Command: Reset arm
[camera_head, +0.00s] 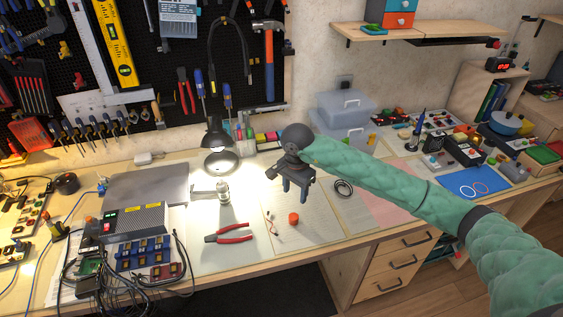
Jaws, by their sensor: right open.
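My right arm in its green sleeve comes in from the right. My right gripper (295,187) hangs over the middle of the workbench (358,243), fingers pointing down, open with nothing between them. It is above white sheets, a little behind a small orange block (293,218).
Red-handled pliers (229,233) and a small jar (223,192) lie left of the gripper. A lit black lamp (218,148) stands behind. Cables and circuit boards (146,253) crowd the left. A pegboard (150,55) of tools and a shelf (420,32) are behind.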

